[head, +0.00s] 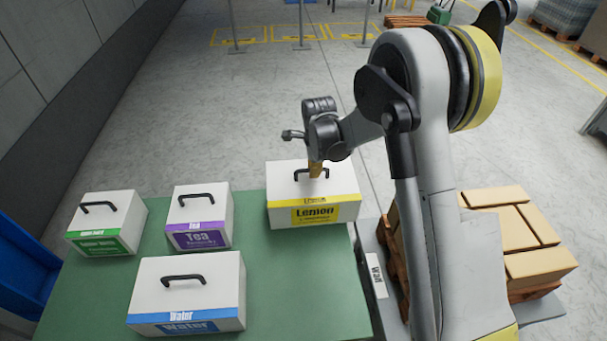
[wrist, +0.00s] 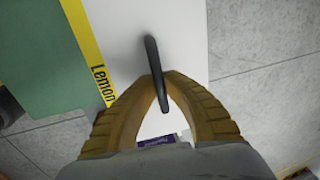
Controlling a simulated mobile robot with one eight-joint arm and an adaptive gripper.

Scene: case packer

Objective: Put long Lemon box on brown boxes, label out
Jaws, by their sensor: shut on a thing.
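The long Lemon box (head: 285,184) is white with a yellow label and a black handle on top. It is at the far right corner of the green table (head: 300,290), with its label facing the head camera. My gripper (head: 315,168) is above the box, and its fingers (wrist: 160,88) are shut on the black handle (wrist: 152,60) in the wrist view. I cannot tell whether the box is lifted or still resting on the table. The brown boxes (head: 540,262) are stacked on a wooden pallet to the right of the table, partly hidden behind my arm.
A green-label box (head: 108,225), a purple Tea box (head: 203,215) and a blue Water box (head: 188,292) stand on the table, left of the Lemon box. A small white sign (head: 376,276) is between the table and the pallet. A blue bin (head: 25,265) is at the left.

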